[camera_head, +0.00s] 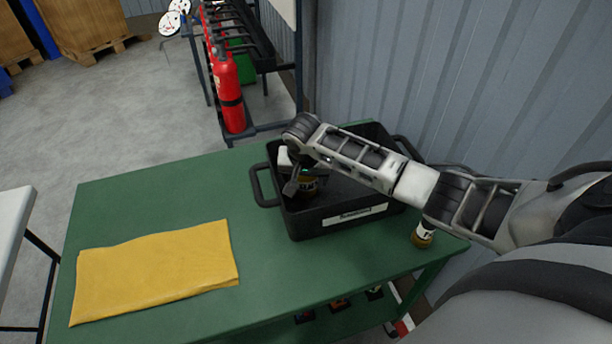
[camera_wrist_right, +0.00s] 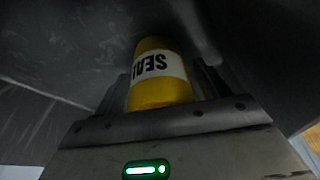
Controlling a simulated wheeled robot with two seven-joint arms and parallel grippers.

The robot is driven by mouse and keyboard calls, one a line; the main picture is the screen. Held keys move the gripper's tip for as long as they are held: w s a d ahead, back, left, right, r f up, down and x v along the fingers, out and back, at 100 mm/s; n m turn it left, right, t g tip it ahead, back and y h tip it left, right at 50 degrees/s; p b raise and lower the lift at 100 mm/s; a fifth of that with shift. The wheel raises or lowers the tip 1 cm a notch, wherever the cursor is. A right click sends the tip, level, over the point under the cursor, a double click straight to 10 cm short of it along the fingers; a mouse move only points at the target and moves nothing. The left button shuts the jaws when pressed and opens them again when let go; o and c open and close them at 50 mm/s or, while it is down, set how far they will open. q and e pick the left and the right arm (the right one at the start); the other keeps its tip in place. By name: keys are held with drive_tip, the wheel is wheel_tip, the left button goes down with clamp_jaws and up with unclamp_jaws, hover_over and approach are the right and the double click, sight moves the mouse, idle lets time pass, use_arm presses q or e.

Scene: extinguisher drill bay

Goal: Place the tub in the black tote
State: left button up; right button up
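The tub (camera_wrist_right: 160,75) is yellow with a white band of dark lettering. In the wrist view it sits between the two fingers of my right gripper (camera_wrist_right: 165,92), which look closed against its sides. In the head view my right gripper (camera_head: 298,184) points down inside the left part of the black tote (camera_head: 300,225), with the tub (camera_head: 310,187) partly hidden beside it. Whether the tub touches the tote floor cannot be told. The tote stands on the green table, its white label facing me. My left gripper is out of view.
A yellow cloth (camera_head: 155,270) lies flat on the green table (camera_head: 130,195). Another small labelled container (camera_head: 422,237) stands right of the tote, under my right arm. A rack with red extinguishers (camera_head: 229,95) stands behind; a corrugated wall (camera_head: 420,80) is close at right.

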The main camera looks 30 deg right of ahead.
drive_tip(key=p+v, duration=0.1)
drive_tip(key=v, duration=1)
drive_tip(key=shift+s+a+r, duration=0.15)
drive_tip(key=shift+r, duration=0.45)
